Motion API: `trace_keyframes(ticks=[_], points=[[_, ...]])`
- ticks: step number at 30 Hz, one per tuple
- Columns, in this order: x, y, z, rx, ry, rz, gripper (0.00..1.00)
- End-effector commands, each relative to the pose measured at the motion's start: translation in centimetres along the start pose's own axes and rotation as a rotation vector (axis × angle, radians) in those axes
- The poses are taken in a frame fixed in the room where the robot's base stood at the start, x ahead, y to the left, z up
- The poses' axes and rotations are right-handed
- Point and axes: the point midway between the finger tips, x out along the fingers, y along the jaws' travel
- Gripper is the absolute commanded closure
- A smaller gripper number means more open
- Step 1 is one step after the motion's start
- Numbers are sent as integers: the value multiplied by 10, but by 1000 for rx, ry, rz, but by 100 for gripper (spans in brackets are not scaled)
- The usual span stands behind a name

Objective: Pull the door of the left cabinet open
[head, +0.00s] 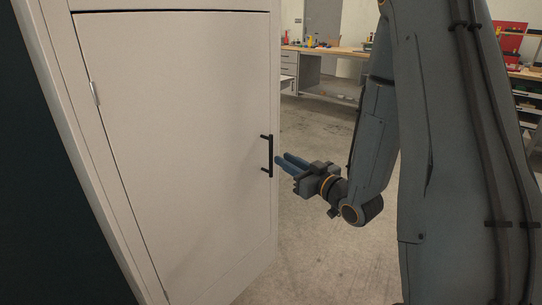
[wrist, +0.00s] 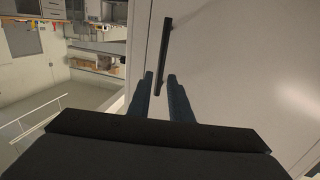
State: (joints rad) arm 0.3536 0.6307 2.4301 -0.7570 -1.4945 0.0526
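The left cabinet's door (head: 180,130) is a pale flat panel filling the left of the head view. It sits flush in its frame, shut, with a hinge at its left edge. A black bar handle (head: 271,156) stands upright near its right edge. My gripper (head: 282,159) is just right of the handle, its blue fingers pointing at it. In the wrist view the fingers (wrist: 160,77) are apart, and the near end of the handle (wrist: 163,55) shows in the gap between them. Neither finger clearly touches the handle; the exact depth is hard to tell.
A workbench (head: 323,50) with drawers and small items stands far back. Shelves with items (head: 525,90) are at the far right. The concrete floor (head: 315,250) right of the cabinet is clear. My arm fills the right side of the head view.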

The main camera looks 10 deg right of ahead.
Motion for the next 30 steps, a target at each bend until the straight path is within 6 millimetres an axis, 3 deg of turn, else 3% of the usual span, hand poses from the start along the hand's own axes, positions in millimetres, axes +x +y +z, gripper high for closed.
trace_keyframes(ticks=[5, 18, 29, 30], points=[[13, -1, -3, 3, 21, -9, 82], [72, -1, -4, 2, 18, -6, 82], [77, -1, -4, 3, 18, -4, 82], [77, -1, -4, 3, 18, -4, 87]])
